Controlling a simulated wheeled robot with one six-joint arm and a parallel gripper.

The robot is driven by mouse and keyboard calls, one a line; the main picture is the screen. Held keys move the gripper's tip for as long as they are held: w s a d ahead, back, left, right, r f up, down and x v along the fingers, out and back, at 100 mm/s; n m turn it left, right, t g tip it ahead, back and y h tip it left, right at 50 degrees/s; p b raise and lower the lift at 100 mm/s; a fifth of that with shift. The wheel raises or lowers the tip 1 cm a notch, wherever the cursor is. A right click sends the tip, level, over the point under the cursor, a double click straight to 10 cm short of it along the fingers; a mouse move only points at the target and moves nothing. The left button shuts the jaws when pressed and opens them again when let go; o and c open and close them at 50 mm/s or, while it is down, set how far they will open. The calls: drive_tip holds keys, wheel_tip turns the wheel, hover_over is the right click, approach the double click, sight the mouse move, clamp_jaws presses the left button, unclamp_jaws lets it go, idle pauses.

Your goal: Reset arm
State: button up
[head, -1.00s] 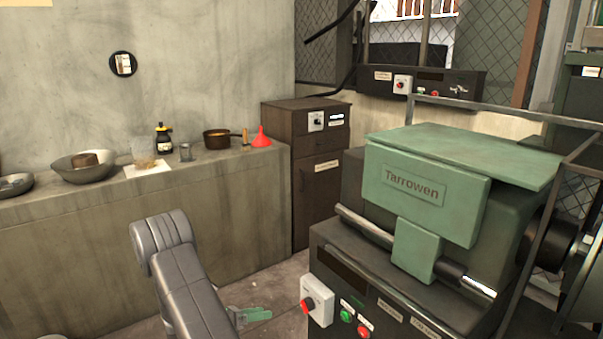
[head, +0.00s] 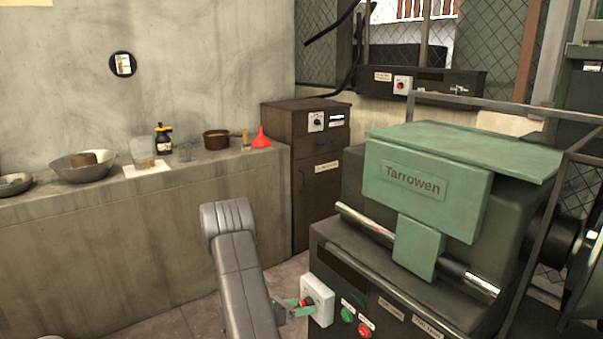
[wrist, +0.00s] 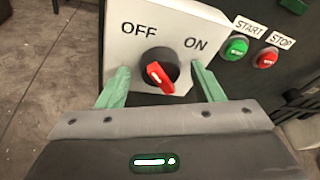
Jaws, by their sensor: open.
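My gripper (wrist: 160,88) is open in the wrist view, with its two green fingers apart on either side of a red rotary knob (wrist: 159,77). The knob sits on a white switch plate (wrist: 200,22) marked OFF and ON. Its white mark points up and left, towards the OFF side. I cannot tell whether the fingers touch the plate. In the head view my gripper (head: 301,304) is at the white switch box (head: 319,293) on the front of the green Tarrowen machine (head: 425,190), partly hidden by my arm.
A green START button (wrist: 237,47) and a red STOP button (wrist: 267,59) are right of the switch plate. A concrete ledge (head: 110,200) at left holds bowls, a pan and a red funnel (head: 261,138). A dark cabinet (head: 320,190) stands behind. Floor shows between ledge and machine.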

drive_tip(key=shift+s+d+m+t+y+b, duration=0.1)
drive_tip(key=shift+m+t+y+b, duration=0.55)
drive_tip(key=shift+m, duration=1.3)
drive_tip(key=shift+s+m+t+y+b, duration=0.1)
drive_tip(key=shift+m+t+y+b, duration=0.45)
drive_tip(key=shift+m, duration=1.35)
drive_tip(key=shift+s+d+m+t+y+b, duration=0.1)
drive_tip(key=shift+m+t+y+b, duration=0.55)
drive_tip(key=shift+m, duration=1.3)
drive_tip(key=shift+t+h, duration=0.25)
drive_tip(key=shift+t, duration=0.1)
drive_tip(key=shift+r, duration=0.1)
